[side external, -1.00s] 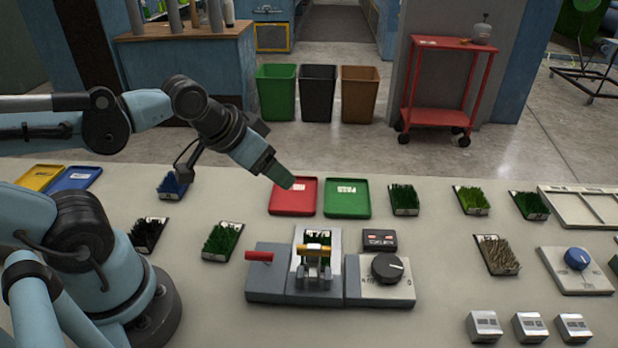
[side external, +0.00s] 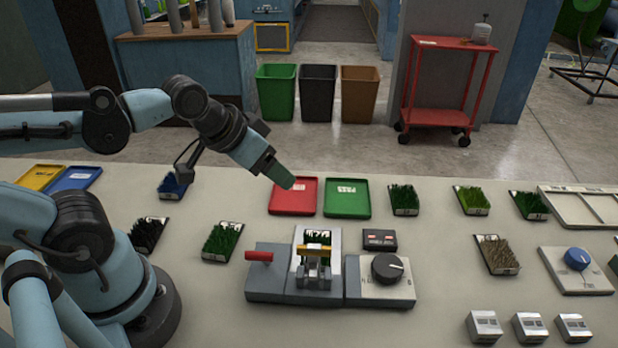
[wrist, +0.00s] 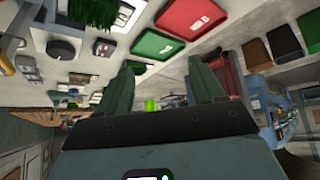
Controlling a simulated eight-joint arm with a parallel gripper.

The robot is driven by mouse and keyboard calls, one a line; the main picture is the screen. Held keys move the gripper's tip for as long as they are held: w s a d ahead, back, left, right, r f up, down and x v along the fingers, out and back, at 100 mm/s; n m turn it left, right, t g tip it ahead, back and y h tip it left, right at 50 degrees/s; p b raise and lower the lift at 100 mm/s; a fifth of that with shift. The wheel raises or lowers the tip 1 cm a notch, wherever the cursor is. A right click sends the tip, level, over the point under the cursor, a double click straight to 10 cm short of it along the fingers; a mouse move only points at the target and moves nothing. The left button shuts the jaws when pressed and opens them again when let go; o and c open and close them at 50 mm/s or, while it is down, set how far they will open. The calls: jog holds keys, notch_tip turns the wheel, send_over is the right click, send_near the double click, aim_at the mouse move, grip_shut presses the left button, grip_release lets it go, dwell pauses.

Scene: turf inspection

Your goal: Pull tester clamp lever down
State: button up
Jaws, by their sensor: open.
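The grey tester (side external: 270,283) stands on the table at front centre. I cannot tell which is the clamp lever. A dark knob (side external: 387,267) is on its right part. My gripper (side external: 284,182) is above the table by the red tray, behind and above the tester, touching neither lever. In the wrist view my gripper (wrist: 163,75) shows two spread fingers with nothing between them.
A red tray (side external: 293,208) and a green tray (side external: 347,210) lie behind the tester. A small black display box (side external: 380,240) sits just behind the knob. Turf samples (side external: 222,241) lie on both sides. Several small grey blocks (side external: 484,327) stand at front right.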

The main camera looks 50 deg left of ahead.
jog(key=shift+o, duration=0.4)
jog(key=shift+o, duration=0.8)
jog(key=shift+d, duration=0.1)
jog(key=n+g, duration=0.6)
jog(key=n, duration=0.5)
send_near(262, 257)
jog(key=a, duration=0.2)
jog(key=shift+h, duration=0.4)
jog(key=shift+w+d+f, duration=0.1)
jog(key=shift+w+f, duration=0.2)
jog(key=shift+f, duration=1.7)
jog(key=shift+w+d+f, duration=0.1)
jog(key=shift+w+f, duration=0.2)
jog(key=shift+f, duration=1.7)
jog(key=shift+w+d+f, duration=0.1)
jog(key=shift+w+f, duration=0.15)
jog(key=shift+f, duration=1.75)
